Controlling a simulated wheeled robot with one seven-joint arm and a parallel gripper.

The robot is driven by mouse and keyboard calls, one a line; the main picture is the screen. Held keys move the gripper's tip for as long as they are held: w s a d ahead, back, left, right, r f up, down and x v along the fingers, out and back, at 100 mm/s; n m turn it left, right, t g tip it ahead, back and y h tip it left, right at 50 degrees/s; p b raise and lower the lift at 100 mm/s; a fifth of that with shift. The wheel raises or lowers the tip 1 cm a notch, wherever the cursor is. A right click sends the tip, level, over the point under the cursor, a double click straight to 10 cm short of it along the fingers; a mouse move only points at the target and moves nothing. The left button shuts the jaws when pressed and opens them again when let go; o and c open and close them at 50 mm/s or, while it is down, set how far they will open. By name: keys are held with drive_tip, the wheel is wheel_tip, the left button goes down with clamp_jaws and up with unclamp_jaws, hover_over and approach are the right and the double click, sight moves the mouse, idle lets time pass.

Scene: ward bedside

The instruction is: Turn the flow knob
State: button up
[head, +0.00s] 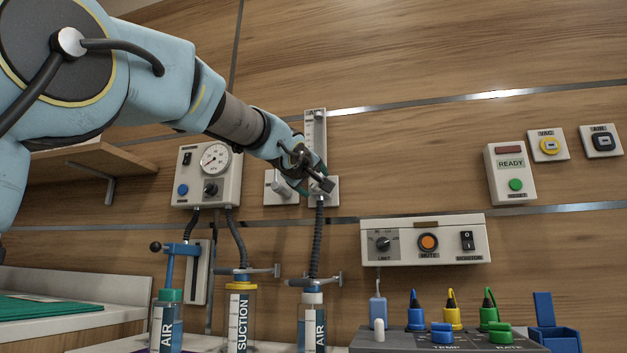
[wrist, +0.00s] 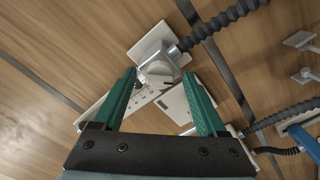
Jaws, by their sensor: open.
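The flow knob (wrist: 158,70) is a round, pale grey knob with a dark mark on its face, at the base of the wall flowmeter. The flowmeter (head: 316,130) is an upright white column marked AIR in the head view; my gripper hides the knob there. My gripper (head: 317,180) is at the flowmeter's base. In the wrist view my gripper (wrist: 159,75) is open, with one green finger on each side of the knob. I see no clear contact, and cannot tell how deep the fingers reach.
A corrugated hose (head: 318,240) hangs below the flowmeter to an AIR bottle (head: 312,325). A white wall plate (head: 279,190) sits close left of it. A gauge panel (head: 228,180) is farther left. An alarm panel (head: 425,241) is lower right.

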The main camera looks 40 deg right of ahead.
drive_tip(key=shift+c, duration=0.2)
clamp_jaws()
idle(0.3)
